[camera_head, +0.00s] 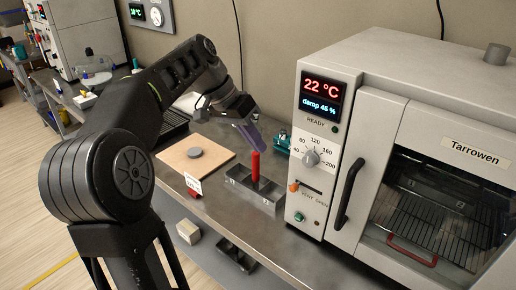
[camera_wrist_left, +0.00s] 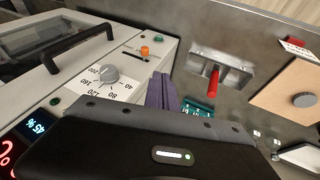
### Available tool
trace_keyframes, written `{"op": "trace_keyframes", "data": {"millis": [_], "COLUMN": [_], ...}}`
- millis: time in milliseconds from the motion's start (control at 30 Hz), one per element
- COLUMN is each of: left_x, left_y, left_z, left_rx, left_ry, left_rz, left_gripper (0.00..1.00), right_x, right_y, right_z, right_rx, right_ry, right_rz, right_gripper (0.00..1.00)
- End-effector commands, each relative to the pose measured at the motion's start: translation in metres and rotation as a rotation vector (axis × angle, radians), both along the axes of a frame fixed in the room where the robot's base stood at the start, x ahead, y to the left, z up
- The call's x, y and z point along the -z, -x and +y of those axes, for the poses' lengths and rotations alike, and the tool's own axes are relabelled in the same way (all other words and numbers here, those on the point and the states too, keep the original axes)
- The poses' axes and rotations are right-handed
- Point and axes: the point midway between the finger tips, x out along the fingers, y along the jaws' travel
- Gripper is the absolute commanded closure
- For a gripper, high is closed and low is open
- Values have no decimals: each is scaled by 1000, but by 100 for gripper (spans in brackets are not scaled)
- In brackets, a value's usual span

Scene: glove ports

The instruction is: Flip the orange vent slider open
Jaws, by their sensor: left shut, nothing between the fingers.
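The orange vent slider (camera_head: 293,187) sits at the left end of its dark slot on the oven's front panel, below the dial. It also shows in the wrist view (camera_wrist_left: 145,51), beyond my fingers. A small label under the slot is hard to read, with OPEN towards its right. My left gripper (camera_head: 252,138) is shut and empty, with purple-grey fingers, up and left of the slider and apart from it. Its fingers also show in the wrist view (camera_wrist_left: 162,90). My right gripper is not in view.
A red rod (camera_head: 255,167) stands in a metal holder (camera_head: 268,201) just below my left fingers. The oven (camera_head: 365,85) has a dial (camera_head: 311,158) and a black door handle (camera_head: 348,195). A wooden board (camera_head: 178,160) with a grey disc lies left. A teal object (camera_head: 282,143) is behind.

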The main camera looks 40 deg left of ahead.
Motion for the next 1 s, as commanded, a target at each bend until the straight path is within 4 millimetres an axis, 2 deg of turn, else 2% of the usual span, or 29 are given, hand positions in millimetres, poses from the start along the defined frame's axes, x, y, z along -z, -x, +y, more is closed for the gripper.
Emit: {"op": "trace_keyframes", "data": {"millis": [33,100,300,367,433,600,700,1000], "left_x": [14,25,58,61,73,82,86,88], "left_y": [-2,-6,-19,-24,-28,-29,-29,-30], "left_z": [-3,-6,-20,-24,-29,-53,-59,-63], "left_rx": [2,2,2,2,2,2,2,1], "left_ry": [0,0,1,3,3,1,1,0], "left_rz": [0,0,1,4,4,1,1,0], "left_gripper": [100,100,100,100,100,100,100,100], "right_x": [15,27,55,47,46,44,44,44], "right_y": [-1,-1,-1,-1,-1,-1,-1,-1], "right_z": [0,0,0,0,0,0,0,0], "right_rx": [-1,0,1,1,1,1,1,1], "right_ry": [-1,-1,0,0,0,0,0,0], "right_rz": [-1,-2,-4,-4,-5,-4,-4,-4], "right_gripper": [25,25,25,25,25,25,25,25]}}
